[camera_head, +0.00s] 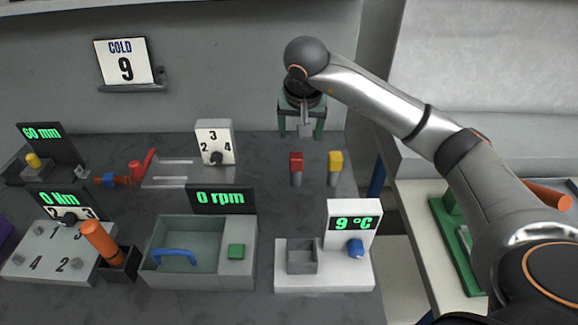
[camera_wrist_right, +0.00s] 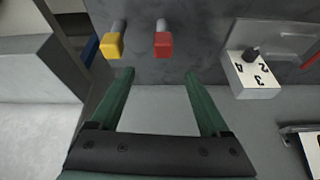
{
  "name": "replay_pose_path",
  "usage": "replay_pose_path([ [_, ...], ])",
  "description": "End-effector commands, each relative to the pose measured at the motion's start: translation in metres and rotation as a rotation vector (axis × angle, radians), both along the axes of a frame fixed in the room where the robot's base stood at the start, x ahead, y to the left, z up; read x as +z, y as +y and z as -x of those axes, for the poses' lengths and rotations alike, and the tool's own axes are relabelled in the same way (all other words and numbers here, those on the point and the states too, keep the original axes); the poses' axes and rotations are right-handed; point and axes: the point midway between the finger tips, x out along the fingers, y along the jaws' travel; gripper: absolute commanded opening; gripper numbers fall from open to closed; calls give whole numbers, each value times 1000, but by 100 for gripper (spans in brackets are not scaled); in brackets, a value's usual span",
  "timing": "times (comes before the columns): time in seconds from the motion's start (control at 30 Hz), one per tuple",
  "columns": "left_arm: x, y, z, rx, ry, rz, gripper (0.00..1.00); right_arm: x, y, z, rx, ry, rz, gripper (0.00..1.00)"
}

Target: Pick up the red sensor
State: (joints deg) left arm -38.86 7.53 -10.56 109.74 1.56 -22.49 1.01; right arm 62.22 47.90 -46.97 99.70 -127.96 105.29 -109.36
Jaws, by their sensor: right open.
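The red sensor (camera_head: 296,168) has a red block on top of a grey shaft and stands on the dark worktop, right of the middle in the head view. It also shows in the right wrist view (camera_wrist_right: 163,44), beyond the fingertips. A similar yellow sensor (camera_head: 335,167) stands to its right. My right gripper (camera_head: 303,131) is above and behind the red sensor, apart from it. In the right wrist view its two green fingers (camera_wrist_right: 158,78) are spread wide with nothing between them. My left gripper is not in view.
A dial block (camera_head: 214,141) numbered 2, 3, 4 stands left of the sensors. A white station reading 9 °C (camera_head: 322,279) with a square socket is in front. A grey basin (camera_head: 186,222) and a numbered panel stand further left. The wall is behind my gripper.

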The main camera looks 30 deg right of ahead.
Motion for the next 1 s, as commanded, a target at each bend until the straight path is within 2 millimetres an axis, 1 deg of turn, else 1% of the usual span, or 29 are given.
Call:
replay_pose_path([
  [0.07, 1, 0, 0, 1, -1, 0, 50, 0, 0, 0, 53, 13, 22, 80],
  [0.17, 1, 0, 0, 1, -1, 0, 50, -6, 0, -2, 81, 21, 31, 80],
  [0.27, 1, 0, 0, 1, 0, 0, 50, -21, -3, -6, 83, 25, 32, 80],
  [0.4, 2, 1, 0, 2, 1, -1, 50, -46, -9, -14, 81, 25, 31, 80],
  [0.5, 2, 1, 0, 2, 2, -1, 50, -59, -11, -19, 81, 23, 30, 80],
  [0.73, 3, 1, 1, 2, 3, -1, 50, -75, -13, -24, 82, 21, 31, 80],
  [0.9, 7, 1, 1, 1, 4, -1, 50, -101, -13, -28, 81, 24, 29, 80],
  [1.0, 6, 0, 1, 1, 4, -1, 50, -113, -17, -33, 79, 22, 30, 80],
])
